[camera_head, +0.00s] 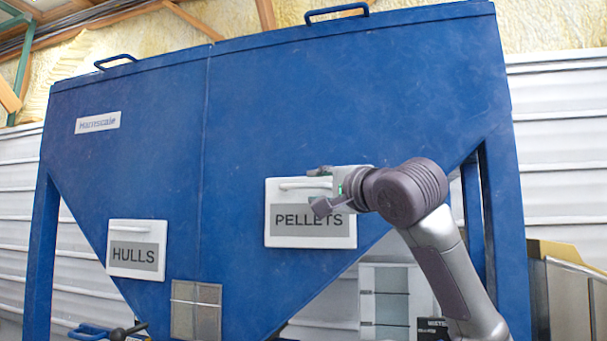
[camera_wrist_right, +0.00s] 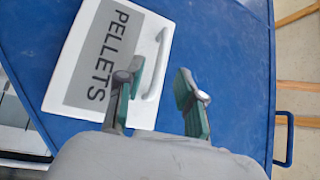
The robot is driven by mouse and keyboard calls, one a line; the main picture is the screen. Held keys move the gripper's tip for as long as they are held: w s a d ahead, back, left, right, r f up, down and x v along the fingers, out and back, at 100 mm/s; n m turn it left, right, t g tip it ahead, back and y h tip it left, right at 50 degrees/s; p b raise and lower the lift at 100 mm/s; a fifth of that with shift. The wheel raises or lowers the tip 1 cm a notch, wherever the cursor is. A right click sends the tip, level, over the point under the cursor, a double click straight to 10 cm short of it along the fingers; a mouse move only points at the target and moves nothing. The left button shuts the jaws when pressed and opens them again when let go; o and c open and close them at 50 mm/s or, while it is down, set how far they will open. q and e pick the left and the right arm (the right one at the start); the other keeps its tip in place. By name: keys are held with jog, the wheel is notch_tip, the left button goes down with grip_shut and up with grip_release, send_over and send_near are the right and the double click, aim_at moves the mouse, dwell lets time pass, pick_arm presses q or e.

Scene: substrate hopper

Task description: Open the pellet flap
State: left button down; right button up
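The pellet flap (camera_head: 284,240) is a white square panel labelled PELLETS, lying flat against the blue hopper's sloping lower part. Its white bar handle (camera_head: 292,185) runs along its top edge. The flap also fills the upper left of the right wrist view (camera_wrist_right: 88,20), with the handle (camera_wrist_right: 158,66) showing there. My right gripper (camera_head: 318,189) is in front of the flap's upper right part. In the wrist view its two fingers (camera_wrist_right: 158,80) are apart, and the handle shows between them. I cannot tell whether they reach around it or touch it. My left gripper is not in view.
The blue hopper (camera_head: 270,110) fills most of the head view. A white HULLS flap (camera_head: 122,226) is at its lower left, and a small window panel (camera_head: 196,311) sits low in the middle. A white cabinet (camera_head: 392,277) stands behind, below the pellet flap.

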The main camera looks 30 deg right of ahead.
aim_at(306, 187)
jog(key=w+p, duration=0.1)
jog(key=w, duration=0.1)
jog(key=w+r+p, duration=0.1)
jog(key=w, duration=0.1)
jog(key=shift+w+d, duration=0.15)
jog(key=shift+w, duration=0.1)
jog(key=shift+w+f+p, duration=0.1)
jog(key=shift+w+p, duration=0.25)
jog(key=shift+w, duration=0.4)
jog(key=shift+c, duration=0.3)
grip_shut()
